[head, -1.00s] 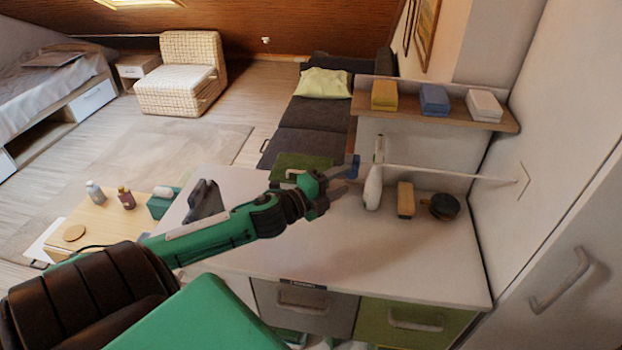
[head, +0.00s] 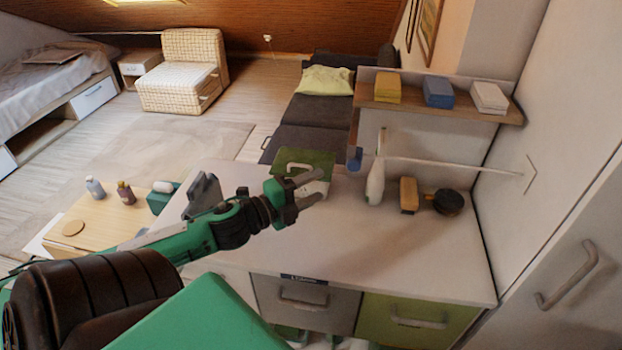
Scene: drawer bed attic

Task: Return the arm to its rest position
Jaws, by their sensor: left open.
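My left arm comes in from the lower left and reaches over the white dresser top (head: 330,245). My left gripper (head: 312,188) is open, with its fingers spread and nothing seen between them. It is above the back left of the dresser, in front of a green box (head: 318,158). A white bottle (head: 375,183) stands to the right of the gripper, apart from it. My right gripper is not in view.
A wooden brush (head: 408,195) and a dark round item (head: 446,202) lie right of the bottle. A shelf (head: 455,108) with folded cloths is behind. A low table (head: 100,222) with bottles stands left. The dresser's front half is clear.

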